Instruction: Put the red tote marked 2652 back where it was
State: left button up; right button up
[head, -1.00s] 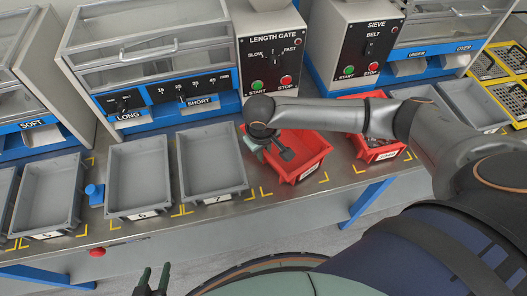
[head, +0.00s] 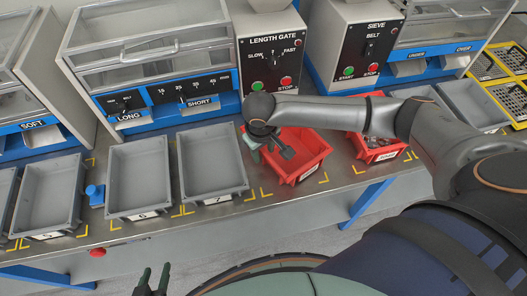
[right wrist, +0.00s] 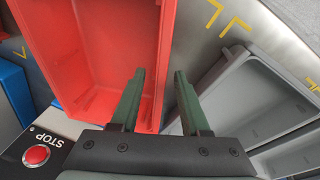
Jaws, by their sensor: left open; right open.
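A red tote (head: 318,150) stands on the bench in front of the LENGTH GATE machine and looks empty. The number on its front label is too small to read. My right gripper (head: 272,145) is open at the tote's left side. In the right wrist view, the gripper (right wrist: 158,95) has one finger over the inside of the red tote (right wrist: 95,45) and the other outside, with the wall between them. A second red tote (head: 384,154) stands further right, partly hidden by my right arm. My left gripper (head: 155,280) is open and empty at the bottom, away from the bench.
Grey totes 6 (head: 138,180) and 7 (head: 212,165) stand left of the red tote. Yellow corner marks (head: 322,180) lie at its front. The LENGTH GATE machine (head: 272,60) and SIEVE machine (head: 352,50) stand behind.

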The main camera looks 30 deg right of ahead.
notch_tip(320, 180, up, 11)
jog(key=s+a+p, duration=0.1)
jog(key=shift+s+f, duration=0.15)
jog(key=shift+s, duration=0.1)
jog(key=shift+a, duration=0.1)
